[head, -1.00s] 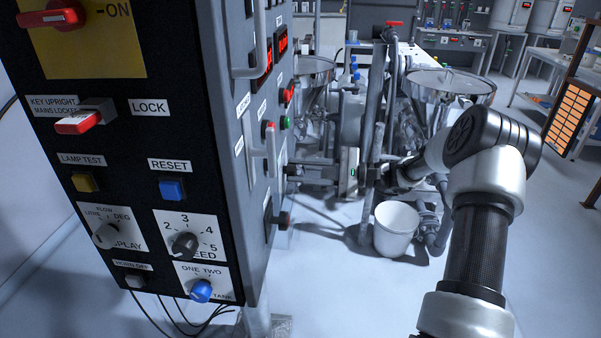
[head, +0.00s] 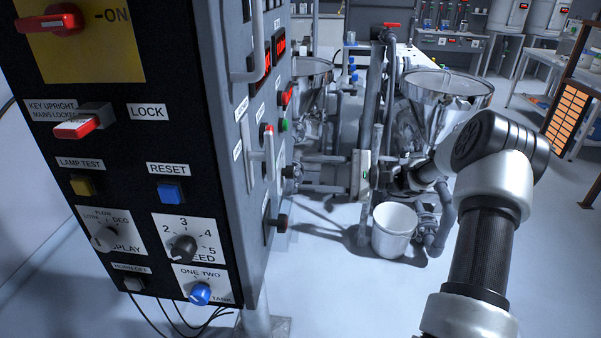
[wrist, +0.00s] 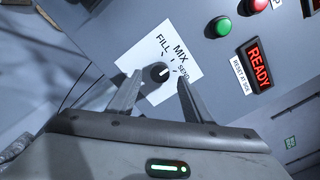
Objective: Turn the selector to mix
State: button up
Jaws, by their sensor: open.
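The selector is a small black knob (wrist: 158,72) on a white plate (wrist: 188,54) marked FILL, MIX and SEND. It shows in the wrist view. A short white pointer line is on the knob; it points toward the upper right of that picture, but I cannot tell exactly which mark it meets. My gripper (wrist: 158,88) is open, with one finger on each side of the knob. I cannot tell whether the fingers touch it.
In the wrist view a READY display (wrist: 259,65), a red button (wrist: 257,4) and a green button (wrist: 220,26) are beside the plate. In the head view the black control cabinet (head: 135,150) fills the left. Steel hoppers (head: 445,95) and a white bucket (head: 394,232) stand beyond my arm.

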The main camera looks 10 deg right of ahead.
jog(key=p+v, duration=0.1)
jog(key=v, duration=1.3)
